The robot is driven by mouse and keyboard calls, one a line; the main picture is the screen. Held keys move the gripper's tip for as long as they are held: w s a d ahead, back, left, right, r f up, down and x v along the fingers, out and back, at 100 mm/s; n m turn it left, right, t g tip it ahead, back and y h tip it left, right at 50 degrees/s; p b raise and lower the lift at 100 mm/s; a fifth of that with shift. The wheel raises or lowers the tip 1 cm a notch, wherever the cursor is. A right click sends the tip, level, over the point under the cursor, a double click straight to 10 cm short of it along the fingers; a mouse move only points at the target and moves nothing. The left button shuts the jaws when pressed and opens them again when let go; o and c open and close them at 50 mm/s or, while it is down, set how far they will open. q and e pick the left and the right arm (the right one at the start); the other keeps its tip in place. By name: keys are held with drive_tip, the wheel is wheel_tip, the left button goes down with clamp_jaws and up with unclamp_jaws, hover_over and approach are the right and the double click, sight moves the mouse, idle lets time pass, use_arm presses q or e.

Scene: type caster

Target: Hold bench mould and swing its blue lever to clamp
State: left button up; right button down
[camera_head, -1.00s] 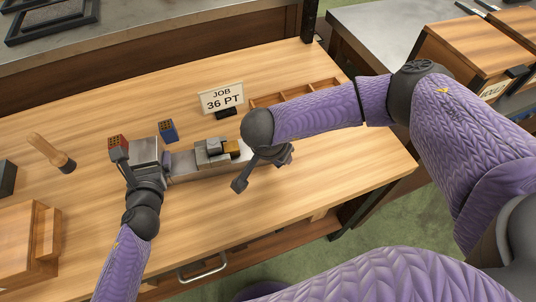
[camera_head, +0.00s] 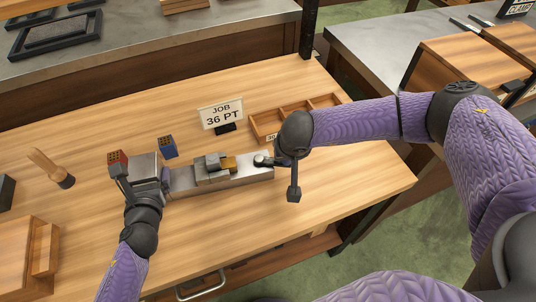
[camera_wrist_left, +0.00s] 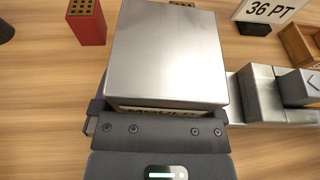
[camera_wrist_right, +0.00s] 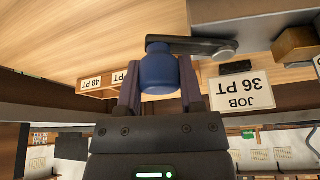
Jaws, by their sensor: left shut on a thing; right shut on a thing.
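The bench mould is a long grey metal bed (camera_head: 254,175) with a big metal block (camera_head: 145,167) at its left end and small steel and brass pieces (camera_head: 213,168) midway. My left gripper (camera_head: 143,187) is shut on the block; the left wrist view shows the block (camera_wrist_left: 170,50) between its fingers. At the bed's right end is a dark lever arm (camera_head: 264,160). In the right wrist view the lever arm (camera_wrist_right: 200,46) ends in a blue knob (camera_wrist_right: 158,75), and my right gripper (camera_wrist_right: 158,92) is shut on that knob. The head view mostly hides the knob behind my right wrist.
A JOB 36 PT sign (camera_head: 221,113) and a shallow divided wooden tray (camera_head: 265,127) stand behind the mould. Red (camera_head: 118,160) and blue (camera_head: 168,147) perforated blocks are close to it. A wooden-handled tool (camera_head: 52,168) stands left.

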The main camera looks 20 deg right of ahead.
drive_tip(key=shift+w+n, duration=0.15)
drive_tip(key=shift+n, duration=0.15)
drive_tip(key=shift+c, duration=1.1)
unclamp_jaws()
drive_tip(key=shift+r, duration=0.1)
drive_tip(key=d+v, duration=0.1)
drive_tip(key=v, duration=1)
drive_tip(key=shift+s+a+r, duration=0.3)
drive_tip(key=shift+a+r, duration=0.05)
drive_tip(key=shift+a, duration=0.1)
